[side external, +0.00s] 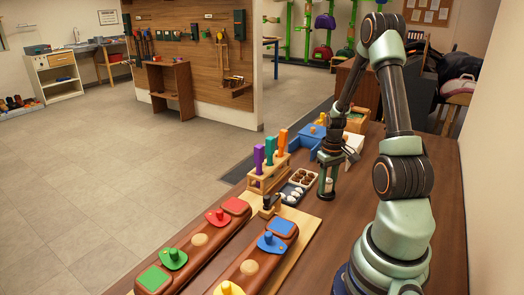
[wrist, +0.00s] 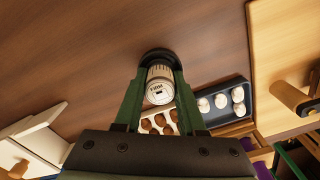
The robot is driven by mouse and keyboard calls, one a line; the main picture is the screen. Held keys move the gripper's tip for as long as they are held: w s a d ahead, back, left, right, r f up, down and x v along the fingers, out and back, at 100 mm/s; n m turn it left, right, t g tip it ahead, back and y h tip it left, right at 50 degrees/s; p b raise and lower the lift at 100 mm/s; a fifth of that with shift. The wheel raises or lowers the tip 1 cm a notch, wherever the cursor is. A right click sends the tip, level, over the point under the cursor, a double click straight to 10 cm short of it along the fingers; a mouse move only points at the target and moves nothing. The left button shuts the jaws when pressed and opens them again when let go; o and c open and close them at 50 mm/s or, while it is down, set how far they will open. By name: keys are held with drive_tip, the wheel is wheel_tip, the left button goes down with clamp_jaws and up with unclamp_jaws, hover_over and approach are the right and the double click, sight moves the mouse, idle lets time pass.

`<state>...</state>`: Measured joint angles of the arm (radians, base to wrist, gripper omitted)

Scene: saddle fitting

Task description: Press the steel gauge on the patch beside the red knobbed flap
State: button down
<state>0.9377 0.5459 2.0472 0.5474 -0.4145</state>
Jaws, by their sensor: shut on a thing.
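The steel gauge (wrist: 159,88) is a pale cylinder with a dial reading "FIRM". My gripper (wrist: 160,70) is shut on it, its green fingers on either side. In the side view my gripper (side external: 328,188) is low over the table, right of the small trays and apart from the saddles. The red knobbed flap (side external: 217,217) lies on the left brown saddle piece. A red patch (side external: 236,206) is beside it at the far end. That saddle also has a green knobbed flap (side external: 173,259) and a green patch (side external: 153,278). The flaps are outside the wrist view.
The second saddle has a blue flap (side external: 271,243), blue patch (side external: 282,228) and yellow flap (side external: 228,289). A wooden rack (side external: 268,178) with purple, green and orange handles stands behind. A dark tray (side external: 291,194) holds white balls. A blue box (side external: 312,138) is farther back.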

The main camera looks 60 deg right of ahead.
drive_tip(key=shift+r, duration=0.1)
drive_tip(key=shift+r, duration=2.45)
drive_tip(key=w+a+r+n, duration=0.2)
drive_tip(key=w+a+n, duration=0.1)
drive_tip(key=w+a, duration=0.65)
wheel_tip(320, 180, up, 4)
drive_tip(key=n, duration=0.3)
hover_over(234, 204)
drive_tip(key=shift+s+d+f, duration=0.1)
drive_tip(key=shift+d+f, duration=0.05)
drive_tip(key=shift+d, duration=0.1)
drive_tip(key=shift+a+f, duration=0.1)
drive_tip(key=shift+a, duration=0.15)
drive_tip(key=shift+f, duration=1.25)
drive_tip(key=shift+f, duration=0.65)
